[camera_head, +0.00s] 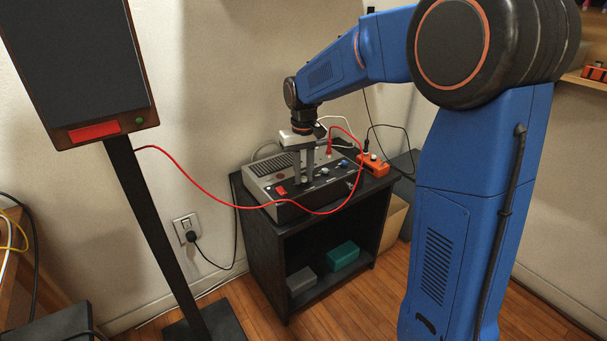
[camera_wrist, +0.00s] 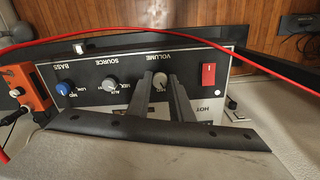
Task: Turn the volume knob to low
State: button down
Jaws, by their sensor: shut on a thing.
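The grey and black audio unit (camera_head: 262,172) sits on top of a black cabinet. Its control panel (camera_wrist: 200,60) appears upside down in the wrist view, with VOLUME, SOURCE and BASS labels. The volume knob (camera_wrist: 160,80) is a small pale knob under the VOLUME label, between my two fingertips. My gripper (camera_wrist: 161,78) is shut on this knob from both sides. The knob's pointer and setting marks are too small and covered to read.
A red rocker switch (camera_wrist: 208,74) is beside the volume knob. The grey source knob (camera_wrist: 111,85) and blue bass knob (camera_wrist: 66,88) are on its other side. A red cable (camera_head: 205,190) hangs across the unit's front. An orange box (camera_head: 373,164) stands at its right.

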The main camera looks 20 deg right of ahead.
aim_at(304, 178)
jog(key=n, duration=0.7)
dwell(0.6)
jog(key=c, duration=1.6)
grip_release()
jog(key=shift+r, duration=0.1)
notch_tip(304, 178, up, 17)
jog(key=shift+r, duration=0.15)
jog(key=shift+s, duration=0.1)
